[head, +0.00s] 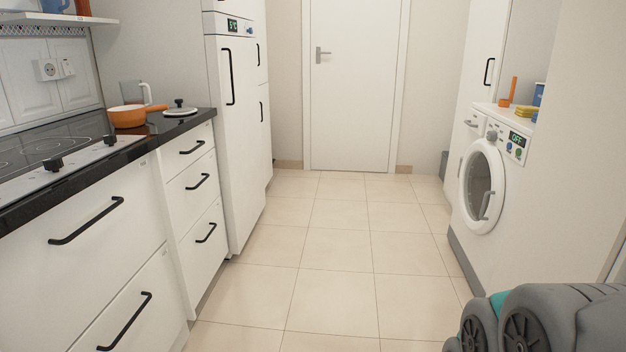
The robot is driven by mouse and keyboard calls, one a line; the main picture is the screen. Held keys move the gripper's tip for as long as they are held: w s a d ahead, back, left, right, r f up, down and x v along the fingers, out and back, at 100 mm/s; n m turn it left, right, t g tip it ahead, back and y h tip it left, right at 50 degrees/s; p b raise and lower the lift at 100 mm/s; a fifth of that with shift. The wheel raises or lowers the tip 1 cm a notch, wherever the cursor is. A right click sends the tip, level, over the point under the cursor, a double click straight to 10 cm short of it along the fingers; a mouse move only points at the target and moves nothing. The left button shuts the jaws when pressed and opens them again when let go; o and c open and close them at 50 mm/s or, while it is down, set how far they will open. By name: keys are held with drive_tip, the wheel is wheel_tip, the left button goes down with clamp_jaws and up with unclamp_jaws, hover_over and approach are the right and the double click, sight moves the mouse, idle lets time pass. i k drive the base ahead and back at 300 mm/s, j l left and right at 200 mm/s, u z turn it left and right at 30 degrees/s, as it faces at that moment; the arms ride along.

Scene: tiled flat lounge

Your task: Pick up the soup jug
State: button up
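A grey jug with a pale handle (131,91) stands on the dark counter at the left, behind an orange pan (127,116). My gripper is not in view; only grey links of my arm show at the bottom right, far from the jug.
A lid with a black knob (180,111) lies right of the pan. The hob (45,150) is nearer me on the counter (75,182). A washing machine (490,190) stands at the right. The tiled floor (330,260) between is clear up to a closed white door (352,85).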

sight(132, 91)
drive_tip(key=i+u, duration=0.4)
drive_tip(key=i+l+u, duration=0.2)
drive_tip(key=u, duration=0.15)
drive_tip(key=i+l+u, duration=0.2)
drive_tip(key=u, duration=0.2)
drive_tip(key=i+l+u, duration=0.35)
